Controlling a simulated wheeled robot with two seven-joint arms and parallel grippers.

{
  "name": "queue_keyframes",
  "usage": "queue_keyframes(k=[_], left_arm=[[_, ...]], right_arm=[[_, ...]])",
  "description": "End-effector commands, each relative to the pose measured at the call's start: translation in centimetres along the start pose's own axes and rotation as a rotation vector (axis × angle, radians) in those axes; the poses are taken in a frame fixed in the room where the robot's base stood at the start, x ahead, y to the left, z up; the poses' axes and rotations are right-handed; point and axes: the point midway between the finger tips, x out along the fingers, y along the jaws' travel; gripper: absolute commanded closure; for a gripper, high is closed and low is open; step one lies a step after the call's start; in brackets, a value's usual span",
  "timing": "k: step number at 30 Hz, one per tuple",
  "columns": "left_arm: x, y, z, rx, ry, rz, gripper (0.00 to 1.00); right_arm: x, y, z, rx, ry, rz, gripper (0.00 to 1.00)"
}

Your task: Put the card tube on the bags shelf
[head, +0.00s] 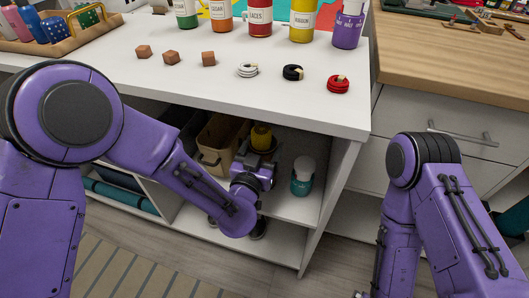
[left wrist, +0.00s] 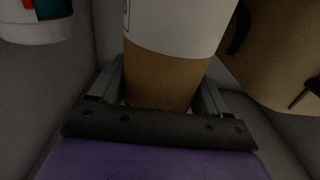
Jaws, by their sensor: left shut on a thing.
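The card tube (left wrist: 160,80) is a brown cylinder with a white label, upright between the fingers in the left wrist view. My left gripper (left wrist: 158,92) is shut on it. In the head view my left gripper (head: 258,158) reaches into the cubby under the white counter. A tan bag with dark handles (head: 217,140) stands left of the gripper on the cubby shelf (head: 290,208), and close beside the tube in the wrist view (left wrist: 275,60).
A teal container with a white top (head: 302,176) stands right of my left gripper, near the cubby's side wall (head: 335,195). A rolled teal mat (head: 120,196) lies lower left. The counter (head: 200,88) overhangs the cubby and carries several jars, small blocks and cord coils.

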Motion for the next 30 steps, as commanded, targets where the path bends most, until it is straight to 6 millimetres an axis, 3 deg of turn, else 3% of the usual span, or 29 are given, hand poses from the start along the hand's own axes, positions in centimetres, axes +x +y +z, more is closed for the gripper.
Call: queue_keyframes(k=[9,10,12,20,23,30], left_arm=[[0.0,-0.1,0.2,0.0,0.0,-0.001,0.75],[0.0,-0.1,0.1,0.0,-0.001,-0.002,0.14],[0.0,-0.1,0.1,0.0,-0.001,-0.002,0.0],[-0.2,-0.2,-0.5,0.0,-0.001,-0.004,0.0],[-1.9,-0.1,-0.3,0.003,-0.002,-0.001,0.0],[-8.2,-0.2,-0.1,0.004,-0.002,0.0,0.0]], right_arm=[[0.2,0.0,0.0,0.0,0.001,-0.001,0.0],[0.0,0.0,0.0,0.0,0.001,-0.001,0.0],[0.0,0.0,-0.1,0.0,0.001,-0.001,0.0],[-0.4,0.0,-0.2,0.0,0.001,-0.001,0.0],[-0.3,0.0,-0.2,0.0,0.001,-0.001,0.0],[-0.1,0.0,-0.1,0.0,0.001,-0.001,0.0]])
